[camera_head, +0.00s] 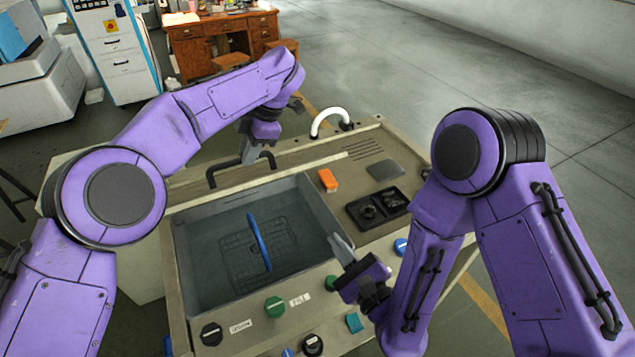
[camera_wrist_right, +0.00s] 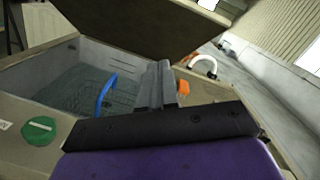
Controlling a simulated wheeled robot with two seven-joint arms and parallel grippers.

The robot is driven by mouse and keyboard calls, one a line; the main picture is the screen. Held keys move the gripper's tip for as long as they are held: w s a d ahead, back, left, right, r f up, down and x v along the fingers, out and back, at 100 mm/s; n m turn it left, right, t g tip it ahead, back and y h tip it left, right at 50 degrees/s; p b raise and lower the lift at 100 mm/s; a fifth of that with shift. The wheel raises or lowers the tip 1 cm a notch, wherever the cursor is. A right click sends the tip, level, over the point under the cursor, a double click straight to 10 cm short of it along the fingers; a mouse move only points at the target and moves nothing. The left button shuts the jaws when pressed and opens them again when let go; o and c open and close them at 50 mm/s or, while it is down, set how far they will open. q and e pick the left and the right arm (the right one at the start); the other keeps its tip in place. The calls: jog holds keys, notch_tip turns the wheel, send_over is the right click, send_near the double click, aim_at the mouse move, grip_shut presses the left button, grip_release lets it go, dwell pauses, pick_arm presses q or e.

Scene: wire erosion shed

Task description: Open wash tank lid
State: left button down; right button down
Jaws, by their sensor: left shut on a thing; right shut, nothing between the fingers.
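The wash tank (camera_head: 183,262) is an open grey basin in a beige bench, with a wire basket (camera_head: 235,262) and a blue handle (camera_head: 258,240) inside. The beige lid (camera_wrist_right: 140,25) stands raised over the tank's far side in the right wrist view. In the head view it shows nearly edge-on, with a black bar handle (camera_head: 211,178) on it. My left gripper (camera_head: 249,153) is shut on this handle; its fingertips are partly hidden. My right gripper (camera_head: 342,245) is shut and empty above the tank's front right corner. Its fingers also show in the wrist view (camera_wrist_right: 157,85).
An orange block (camera_head: 328,180), a black tray (camera_head: 378,208) and a white curved spout (camera_head: 329,120) are right of and behind the tank. Green (camera_head: 274,307) and black knobs (camera_head: 211,333) line the front. A wooden desk (camera_head: 220,35) stands far back. Floor to the right is clear.

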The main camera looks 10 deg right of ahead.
pick_arm(q)
jog(key=shift+w+a+f, duration=0.1)
jog(key=shift+a+f, duration=0.05)
pick_arm(e)
jog(key=w+a+r+m, duration=0.1)
jog(key=w+r+m, duration=0.2)
jog(key=w, duration=0.3)
jog(key=w+a+r+m+t, duration=0.1)
jog(key=w+r+m, duration=0.2)
jog(key=w, duration=0.3)
jog(key=shift+a+r+m+h, duration=0.15)
jog(key=shift+a+m+h, duration=0.1)
jog(key=shift+m+h, duration=0.25)
jog(key=shift+r, duration=0.1)
